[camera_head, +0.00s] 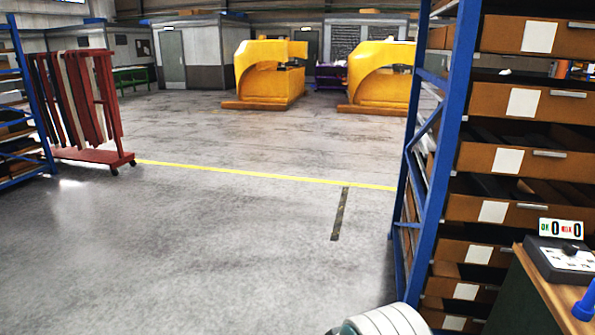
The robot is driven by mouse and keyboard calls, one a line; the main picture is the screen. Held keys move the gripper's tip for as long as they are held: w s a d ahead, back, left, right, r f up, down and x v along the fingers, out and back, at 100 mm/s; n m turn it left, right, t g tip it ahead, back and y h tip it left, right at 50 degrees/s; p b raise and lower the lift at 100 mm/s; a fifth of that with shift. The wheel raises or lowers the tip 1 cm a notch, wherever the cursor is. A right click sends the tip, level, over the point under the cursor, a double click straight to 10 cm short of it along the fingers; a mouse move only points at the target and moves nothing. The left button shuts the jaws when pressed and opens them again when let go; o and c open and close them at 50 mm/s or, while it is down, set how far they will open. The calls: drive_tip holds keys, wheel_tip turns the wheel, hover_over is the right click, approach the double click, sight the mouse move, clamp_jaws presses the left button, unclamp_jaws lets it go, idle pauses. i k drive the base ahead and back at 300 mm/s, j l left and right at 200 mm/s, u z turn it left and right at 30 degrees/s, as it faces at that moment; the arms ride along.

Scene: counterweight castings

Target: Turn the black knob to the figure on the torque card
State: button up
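At the right edge, a dark box (558,262) with a pale marked face sits on a bench. A small black knob (570,249) shows on the box, near its top edge; its pointer setting is too small to read. I cannot make out a card that is clearly the torque card. My gripper is not in view.
The bench (545,290) is cut off at the right; a blue object (584,305) stands on it. A blue rack (430,180) with brown drawers (520,150) rises beside it. A red cart (95,155) stands left, yellow machines (265,80) far back. The middle floor is clear.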

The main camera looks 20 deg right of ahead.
sight(570, 248)
drive_tip(key=i+z, duration=0.45)
drive_tip(key=i+j+z, duration=0.15)
drive_tip(key=i+z, duration=0.25)
drive_tip(key=i, duration=0.2)
drive_tip(key=i+l+u, duration=0.25)
drive_tip(key=i, duration=0.15)
drive_tip(key=i+u, duration=0.1)
drive_tip(key=u, duration=0.3)
drive_tip(key=l+u, duration=0.1)
drive_tip(key=u, duration=0.35)
drive_tip(key=i+l+u, duration=0.1)
drive_tip(key=u, duration=0.3)
drive_tip(key=l+u, duration=0.2)
drive_tip(key=u, duration=0.65)
drive_tip(key=l+u, duration=0.15)
drive_tip(key=u, duration=0.7)
drive_tip(key=k+l+u, duration=0.1)
drive_tip(key=u, duration=0.75)
drive_tip(key=k+u, duration=0.15)
drive_tip(key=u, duration=0.7)
drive_tip(key=k+u, duration=0.1)
drive_tip(key=u, duration=0.75)
drive_tip(key=k+j+u, duration=0.1)
drive_tip(key=u, duration=0.75)
drive_tip(key=j+u, duration=0.2)
drive_tip(key=u, duration=0.65)
drive_tip(key=j+u, duration=0.2)
drive_tip(key=u, duration=0.65)
drive_tip(key=k+j, duration=0.05)
